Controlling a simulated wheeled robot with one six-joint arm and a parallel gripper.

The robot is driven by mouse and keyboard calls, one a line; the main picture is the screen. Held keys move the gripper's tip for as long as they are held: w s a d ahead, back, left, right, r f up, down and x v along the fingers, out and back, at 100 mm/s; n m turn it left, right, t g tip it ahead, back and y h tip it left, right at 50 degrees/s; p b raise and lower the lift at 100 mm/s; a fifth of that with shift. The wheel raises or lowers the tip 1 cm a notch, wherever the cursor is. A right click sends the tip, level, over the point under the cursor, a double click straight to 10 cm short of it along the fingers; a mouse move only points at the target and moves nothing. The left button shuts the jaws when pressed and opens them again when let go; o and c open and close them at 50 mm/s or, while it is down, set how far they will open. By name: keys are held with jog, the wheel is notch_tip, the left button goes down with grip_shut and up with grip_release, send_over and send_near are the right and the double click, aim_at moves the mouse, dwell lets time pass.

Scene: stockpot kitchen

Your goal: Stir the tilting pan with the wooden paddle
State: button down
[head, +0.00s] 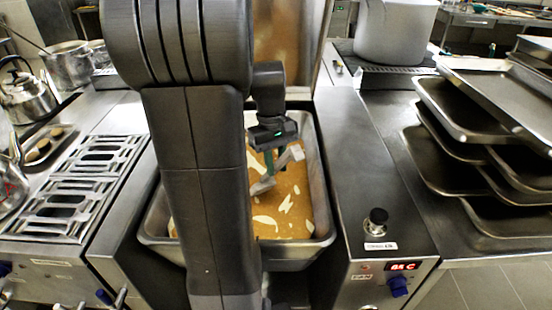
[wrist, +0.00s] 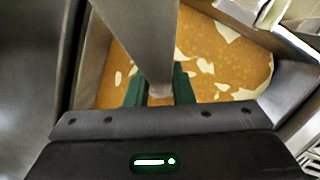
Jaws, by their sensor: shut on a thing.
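The tilting pan (head: 324,200) is an open steel basin in the middle of the head view. It holds orange-brown food (head: 290,200) with pale pieces in it. My gripper (head: 273,163) is over the pan, its green fingers closed on the wooden paddle (head: 262,187). The paddle looks greyish and slanted, with its lower end at or in the food; how deep it goes I cannot tell. In the wrist view, the paddle (wrist: 142,40) runs between the green fingers (wrist: 160,92) above the food (wrist: 205,70). My arm hides the pan's left part in the head view.
The upright lid (head: 290,40) stands behind the pan. A control panel with a red display (head: 402,266) and blue knob (head: 398,286) is at the right front. Stacked trays (head: 470,130) and a large pot (head: 393,30) stand right. Burners (head: 80,185) and a kettle (head: 28,97) are left.

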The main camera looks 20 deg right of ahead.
notch_tip(320, 180, down, 6)
jog(key=b, duration=0.3)
jog(key=shift+f, duration=0.2)
dwell(0.5)
